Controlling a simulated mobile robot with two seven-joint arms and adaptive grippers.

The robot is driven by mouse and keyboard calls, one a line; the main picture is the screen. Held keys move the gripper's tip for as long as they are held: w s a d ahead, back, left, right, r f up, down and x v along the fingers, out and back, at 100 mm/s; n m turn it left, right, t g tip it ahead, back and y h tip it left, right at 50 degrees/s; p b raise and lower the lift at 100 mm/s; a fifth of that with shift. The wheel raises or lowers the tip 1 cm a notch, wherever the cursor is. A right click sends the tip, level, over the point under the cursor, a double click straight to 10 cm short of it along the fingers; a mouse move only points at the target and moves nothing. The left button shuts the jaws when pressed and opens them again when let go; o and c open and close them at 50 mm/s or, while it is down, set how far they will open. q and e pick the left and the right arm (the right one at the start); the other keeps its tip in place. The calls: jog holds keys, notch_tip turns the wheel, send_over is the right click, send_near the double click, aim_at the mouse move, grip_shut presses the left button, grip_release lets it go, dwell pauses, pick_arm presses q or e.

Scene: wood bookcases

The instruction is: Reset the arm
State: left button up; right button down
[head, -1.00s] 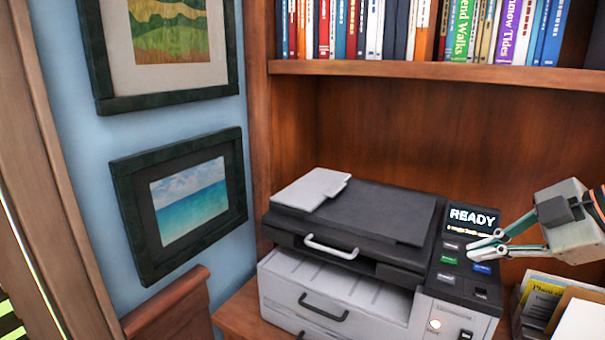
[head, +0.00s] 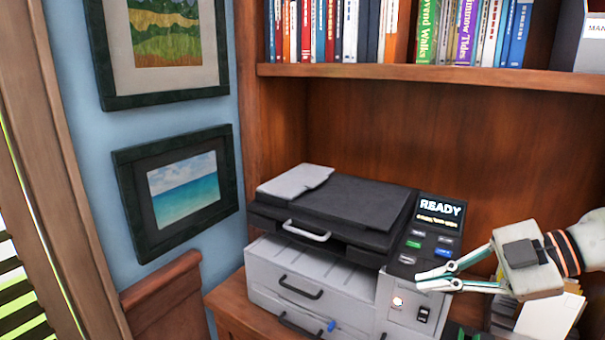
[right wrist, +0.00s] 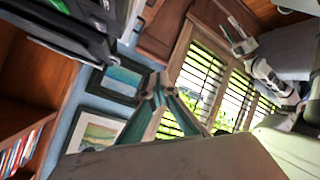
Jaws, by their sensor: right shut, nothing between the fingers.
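My right gripper (head: 422,280) comes in from the right in the head view. Its fingers point left, just in front of the printer's control panel (head: 428,242), and its tips are shut with nothing between them. In the right wrist view its fingers (right wrist: 157,90) meet at the tips against the pictures and the window. The printer (head: 325,215) stands on a wooden surface, its screen reading READY. I cannot tell whether the fingertips touch the printer. My left gripper is not in the head view.
A shelf of books (head: 400,72) runs above the printer. Papers in a holder (head: 548,315) stand right of the printer, below my right arm. A wooden chair back (head: 163,300) is at lower left. Framed pictures (head: 185,190) hang on the blue wall. The window blinds (right wrist: 190,85) show in the wrist view.

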jog(key=a+f+m+t+y, duration=0.2)
jog(key=a+f+t+y, duration=0.15)
jog(key=a+y, duration=0.4)
jog(key=w+d+f+m+t+h, duration=0.1)
jog(key=d+f+m+t+h, duration=0.1)
jog(key=f+m+t+h, duration=0.45)
jog(key=w+d+f+m+t+h, duration=0.2)
jog(key=d+f+m+h, duration=0.15)
jog(key=f, duration=0.65)
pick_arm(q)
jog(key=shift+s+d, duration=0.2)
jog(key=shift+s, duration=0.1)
pick_arm(e)
jog(key=s+f+m+g+h, duration=0.1)
jog(key=s+f+g, duration=0.1)
jog(key=s+f, duration=0.3)
jog(key=s+f+m+g+h, duration=0.2)
jog(key=s+f, duration=0.4)
jog(key=f, duration=0.6)
jog(key=s+d+f+m+g+h, duration=0.1)
jog(key=s+f+g+h, duration=0.1)
jog(key=s+f, duration=0.3)
notch_tip(320, 180, down, 3)
jog(key=shift+s+f, duration=0.15)
jog(key=shift+s, duration=0.1)
